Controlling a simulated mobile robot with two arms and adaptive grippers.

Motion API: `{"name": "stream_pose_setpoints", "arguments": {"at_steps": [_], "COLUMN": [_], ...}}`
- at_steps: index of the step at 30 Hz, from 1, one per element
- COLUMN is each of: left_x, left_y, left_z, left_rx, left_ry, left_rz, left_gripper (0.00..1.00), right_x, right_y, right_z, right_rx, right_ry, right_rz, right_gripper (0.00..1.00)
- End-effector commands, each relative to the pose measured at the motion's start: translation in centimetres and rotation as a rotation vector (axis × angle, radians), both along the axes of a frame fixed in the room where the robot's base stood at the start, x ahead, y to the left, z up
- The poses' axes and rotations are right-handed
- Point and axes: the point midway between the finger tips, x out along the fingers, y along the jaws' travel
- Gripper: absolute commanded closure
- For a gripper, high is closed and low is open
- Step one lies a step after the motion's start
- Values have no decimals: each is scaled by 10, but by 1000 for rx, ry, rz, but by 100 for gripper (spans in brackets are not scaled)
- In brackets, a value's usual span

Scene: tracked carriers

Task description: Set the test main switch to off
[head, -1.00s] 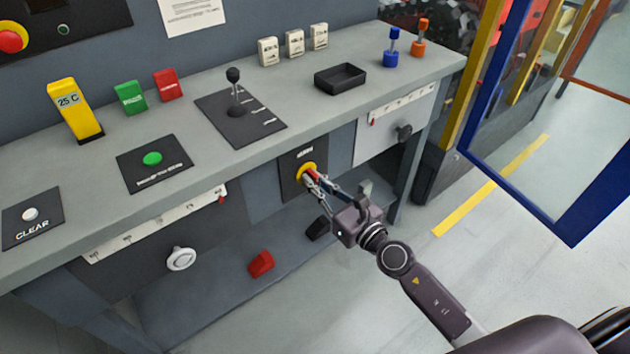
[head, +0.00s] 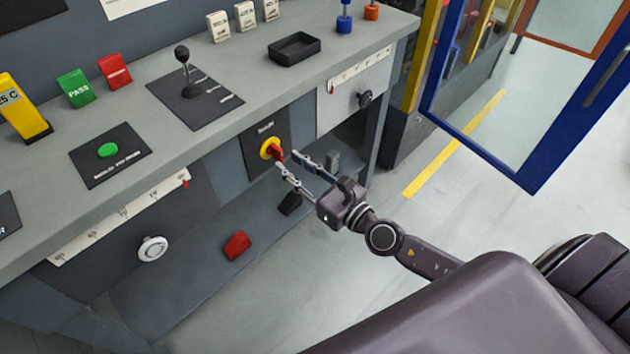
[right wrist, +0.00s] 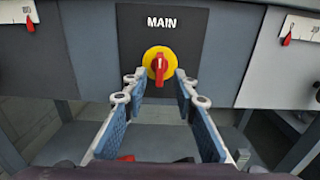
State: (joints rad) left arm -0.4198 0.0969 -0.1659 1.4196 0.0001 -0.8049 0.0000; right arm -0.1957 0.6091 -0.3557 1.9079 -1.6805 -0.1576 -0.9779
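The main switch (head: 267,148) is a red handle on a yellow disc, on a dark panel marked MAIN on the bench front. In the right wrist view the switch (right wrist: 160,62) is straight ahead and its red handle stands upright. No on or off marks can be read around it. My right gripper (head: 287,162) is open and empty just in front of the switch. In the right wrist view its fingers (right wrist: 159,90) spread to either side below the handle, with a clear gap between them. My left gripper is not in view.
The bench top (head: 225,125) overhangs the switch panel. A lever plate (head: 215,100), a green button plate (head: 125,165) and a black tray (head: 293,60) sit on it. A red block (head: 237,245) lies on the lower shelf. A blue-framed door (head: 480,165) stands at right.

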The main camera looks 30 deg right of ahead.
Motion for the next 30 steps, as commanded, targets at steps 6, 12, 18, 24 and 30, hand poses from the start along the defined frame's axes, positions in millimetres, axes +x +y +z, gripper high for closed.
{"name": "stream_pose_setpoints", "arguments": {"at_steps": [6, 12, 18, 24, 30], "left_x": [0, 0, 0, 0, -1], "left_y": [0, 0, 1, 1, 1], "left_z": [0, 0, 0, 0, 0], "left_rx": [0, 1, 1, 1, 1], "left_ry": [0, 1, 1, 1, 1], "left_rz": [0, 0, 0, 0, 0], "left_gripper": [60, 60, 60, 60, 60], "right_x": [-44, -66, -71, -71, -71], "right_y": [-15, -23, -25, -25, -25], "right_z": [-2, -1, 0, 0, 0], "right_rx": [-5, -1, 1, 1, 1], "right_ry": [4, 2, -1, -1, -1], "right_rz": [2, 2, 1, 0, 0], "right_gripper": [74, 74, 74, 74, 74]}}
